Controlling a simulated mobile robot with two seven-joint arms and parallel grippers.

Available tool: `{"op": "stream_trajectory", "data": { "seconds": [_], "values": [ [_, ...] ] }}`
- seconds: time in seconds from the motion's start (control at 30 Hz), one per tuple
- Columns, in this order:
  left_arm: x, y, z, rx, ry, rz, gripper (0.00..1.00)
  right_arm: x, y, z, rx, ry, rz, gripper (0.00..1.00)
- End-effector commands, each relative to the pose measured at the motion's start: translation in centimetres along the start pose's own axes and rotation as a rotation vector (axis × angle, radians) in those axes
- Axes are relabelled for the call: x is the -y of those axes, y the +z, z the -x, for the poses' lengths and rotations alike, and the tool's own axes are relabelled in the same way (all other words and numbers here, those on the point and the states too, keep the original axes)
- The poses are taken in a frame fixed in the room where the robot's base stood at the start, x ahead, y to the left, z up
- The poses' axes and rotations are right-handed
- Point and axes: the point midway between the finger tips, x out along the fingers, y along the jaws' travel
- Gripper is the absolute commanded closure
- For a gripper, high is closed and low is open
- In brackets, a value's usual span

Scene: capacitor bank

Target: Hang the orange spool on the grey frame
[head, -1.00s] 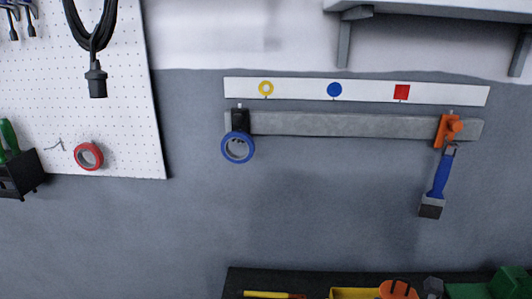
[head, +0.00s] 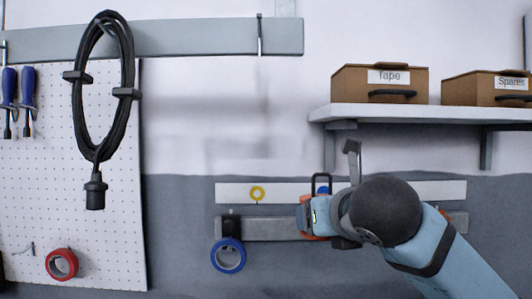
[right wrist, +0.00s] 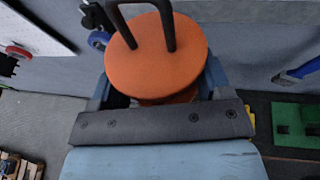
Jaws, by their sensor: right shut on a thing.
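The orange spool (right wrist: 152,62) with a black loop handle is in my right gripper (right wrist: 155,85). The gripper's fingers close on both sides of it. In the head view, my right gripper (head: 318,215) holds the spool in front of the lower grey rail, and only orange edges and the upright black loop show. Two grey pieces are on the wall: an upper rail (head: 200,38) with an upright hook (head: 260,35), and a lower rail (head: 270,229). I cannot tell which is the grey frame. My left gripper is out of view.
A blue tape roll (head: 228,256) hangs from the lower rail's left end. A marker strip (head: 230,192) runs above that rail. A black cable coil (head: 97,90) hangs at left. A shelf (head: 420,113) with boxes juts out at right, above my arm.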

Motion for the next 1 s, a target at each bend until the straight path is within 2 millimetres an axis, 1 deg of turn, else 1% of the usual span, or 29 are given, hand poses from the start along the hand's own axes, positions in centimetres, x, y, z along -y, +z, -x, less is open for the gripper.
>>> {"op": "stream_trajectory", "data": {
  "seconds": [0.03,0.07,0.1,0.17,0.2,0.27,0.3,0.37,0.4,0.5,0.6,0.7,0.77,0.87,1.0],
  "values": [
    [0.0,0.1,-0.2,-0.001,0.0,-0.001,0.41,-1.4,2.6,2.0,0.018,0.033,0.013,0.62],
    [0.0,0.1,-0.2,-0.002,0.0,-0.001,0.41,-2.2,3.8,3.1,0.02,0.053,0.02,0.62],
    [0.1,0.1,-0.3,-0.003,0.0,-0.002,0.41,-3.2,5.3,4.6,0.022,0.079,0.029,0.62],
    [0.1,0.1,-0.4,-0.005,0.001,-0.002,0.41,-4.8,7.4,7.1,0.026,0.118,0.043,0.62],
    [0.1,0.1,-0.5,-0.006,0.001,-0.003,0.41,-5.8,8.7,8.9,0.028,0.142,0.052,0.62],
    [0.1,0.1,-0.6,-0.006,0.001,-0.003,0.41,-7.3,10.3,11.7,0.031,0.179,0.064,0.62],
    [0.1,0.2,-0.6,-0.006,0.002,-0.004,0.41,-8.3,11.2,13.6,0.035,0.202,0.072,0.62],
    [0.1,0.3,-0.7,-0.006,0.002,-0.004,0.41,-9.7,12.3,16.2,0.037,0.232,0.082,0.62],
    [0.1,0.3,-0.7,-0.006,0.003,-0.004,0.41,-10.5,12.9,18.0,0.038,0.249,0.088,0.62],
    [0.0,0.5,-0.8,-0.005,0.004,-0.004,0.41,-12.2,13.7,21.7,0.041,0.281,0.097,0.62],
    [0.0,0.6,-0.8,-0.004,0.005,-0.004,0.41,-13.3,14.1,24.3,0.042,0.301,0.101,0.62],
    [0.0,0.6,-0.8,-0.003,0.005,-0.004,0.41,-13.9,14.2,25.8,0.041,0.31,0.102,0.62],
    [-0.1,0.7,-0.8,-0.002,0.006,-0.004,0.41,-14.1,14.2,26.2,0.041,0.312,0.102,0.62],
    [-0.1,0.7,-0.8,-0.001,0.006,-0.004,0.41,-14.1,14.3,26.1,0.04,0.314,0.101,0.62],
    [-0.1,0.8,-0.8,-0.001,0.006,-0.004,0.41,-14.0,14.4,25.5,0.039,0.314,0.1,0.62]
  ]
}}
